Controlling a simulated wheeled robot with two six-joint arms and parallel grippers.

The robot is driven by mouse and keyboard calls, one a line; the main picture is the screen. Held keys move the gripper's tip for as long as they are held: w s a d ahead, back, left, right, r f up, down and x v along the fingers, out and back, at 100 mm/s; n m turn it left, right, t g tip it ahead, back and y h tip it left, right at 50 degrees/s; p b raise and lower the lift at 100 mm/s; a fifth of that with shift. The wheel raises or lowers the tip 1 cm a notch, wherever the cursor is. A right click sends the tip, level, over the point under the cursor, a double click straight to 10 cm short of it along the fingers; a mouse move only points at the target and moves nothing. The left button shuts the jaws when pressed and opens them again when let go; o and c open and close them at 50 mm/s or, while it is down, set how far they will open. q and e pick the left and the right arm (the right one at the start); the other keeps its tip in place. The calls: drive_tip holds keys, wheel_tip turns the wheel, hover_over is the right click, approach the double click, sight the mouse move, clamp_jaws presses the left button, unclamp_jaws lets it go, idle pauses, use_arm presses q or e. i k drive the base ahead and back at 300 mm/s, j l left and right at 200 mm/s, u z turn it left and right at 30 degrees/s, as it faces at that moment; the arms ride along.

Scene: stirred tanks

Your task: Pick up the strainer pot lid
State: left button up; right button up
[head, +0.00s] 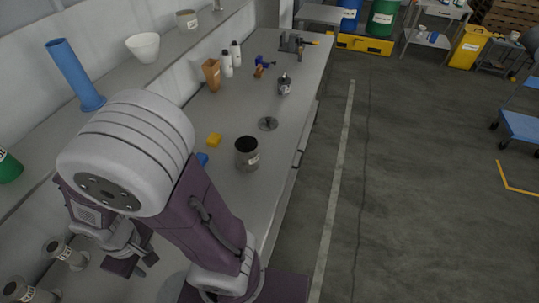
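The likely strainer pot lid (268,124) is a flat, dark grey disc with a small raised middle. It lies on the long grey bench, apart from the pot. The grey metal pot (247,154) stands upright nearer to me, with a pale label and its dark inside showing from above. My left gripper (134,264) is at the lower left, far from the lid, with its dark fingers apart and nothing visible between them. My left arm covers part of the bench. My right gripper is not in view.
A yellow block (214,140) and a partly hidden blue object (202,159) are near the pot. A small labelled canister (284,85), white bottles (227,64) and a brown container (211,74) stand farther back. The bench (277,160) is clear around the lid.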

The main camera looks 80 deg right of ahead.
sight(268, 124)
drive_tip(key=z, duration=0.45)
drive_tip(key=k+l+z, duration=0.1)
drive_tip(key=z, duration=0.35)
drive_tip(key=l+z, duration=0.15)
drive_tip(key=z, duration=0.3)
drive_tip(key=l+z, duration=0.1)
drive_tip(key=z, duration=0.35)
drive_tip(key=l+z, duration=0.15)
drive_tip(key=z, duration=0.3)
